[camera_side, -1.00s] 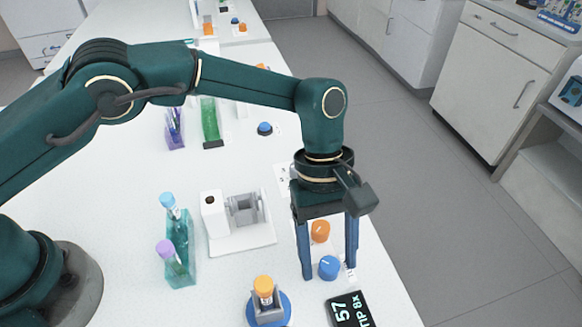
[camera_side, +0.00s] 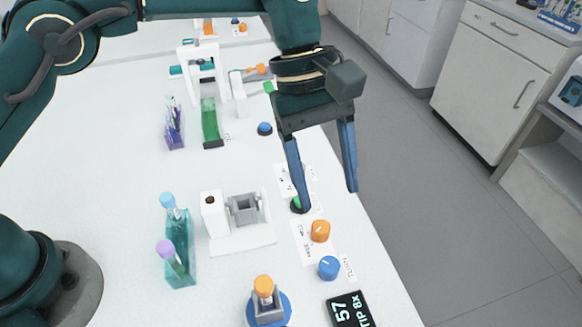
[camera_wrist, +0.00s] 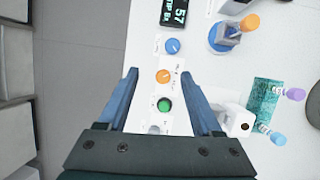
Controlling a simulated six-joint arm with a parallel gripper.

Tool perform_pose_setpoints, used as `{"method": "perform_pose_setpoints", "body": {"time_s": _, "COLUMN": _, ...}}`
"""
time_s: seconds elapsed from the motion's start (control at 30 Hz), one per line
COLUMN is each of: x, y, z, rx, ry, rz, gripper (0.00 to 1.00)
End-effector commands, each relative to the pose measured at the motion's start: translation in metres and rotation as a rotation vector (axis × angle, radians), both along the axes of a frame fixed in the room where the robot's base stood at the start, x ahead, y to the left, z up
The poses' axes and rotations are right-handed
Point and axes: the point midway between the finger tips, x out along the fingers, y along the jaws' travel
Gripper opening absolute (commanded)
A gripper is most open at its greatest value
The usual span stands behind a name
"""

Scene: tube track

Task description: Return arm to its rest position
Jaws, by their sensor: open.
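My gripper (camera_side: 328,198) is open and empty, raised above the right edge of the white bench in the side view. Its blue fingers stand apart, and one partly covers a green knob (camera_side: 297,204) from this angle. In the wrist view my gripper (camera_wrist: 163,95) shows both fingers spread with nothing between them but the bench below. The green knob (camera_wrist: 165,104) and an orange knob (camera_wrist: 163,76) show between or just ahead of the fingertips. In the side view the orange knob (camera_side: 320,231) and a blue knob (camera_side: 329,267) stand clear of the fingers.
A teal rack (camera_side: 180,250) holds a blue-capped and a purple-capped tube. A white device (camera_side: 238,222) stands beside it. An orange-capped tube (camera_side: 263,288) sits in a blue round holder, near a black display (camera_side: 350,309). Grey floor (camera_side: 440,220) lies right of the bench.

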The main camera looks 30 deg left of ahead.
Motion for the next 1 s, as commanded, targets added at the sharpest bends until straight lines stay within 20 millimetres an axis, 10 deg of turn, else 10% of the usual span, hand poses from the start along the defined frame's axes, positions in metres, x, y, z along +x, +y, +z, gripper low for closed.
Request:
{"method": "perform_pose_setpoints", "body": {"time_s": 0.2, "x": 0.007, "y": 0.053, "z": 0.071, "rx": -0.017, "ry": -0.164, "rz": 0.064, "gripper": 0.66}}
{"method": "perform_pose_setpoints", "body": {"time_s": 0.5, "x": -0.021, "y": 0.127, "z": 0.12, "rx": 0.04, "ry": -0.405, "rz": 0.015, "gripper": 0.66}}
{"method": "perform_pose_setpoints", "body": {"time_s": 1.0, "x": -0.113, "y": 0.223, "z": 0.09, "rx": 0.336, "ry": -0.729, "rz": -0.345, "gripper": 0.66}}
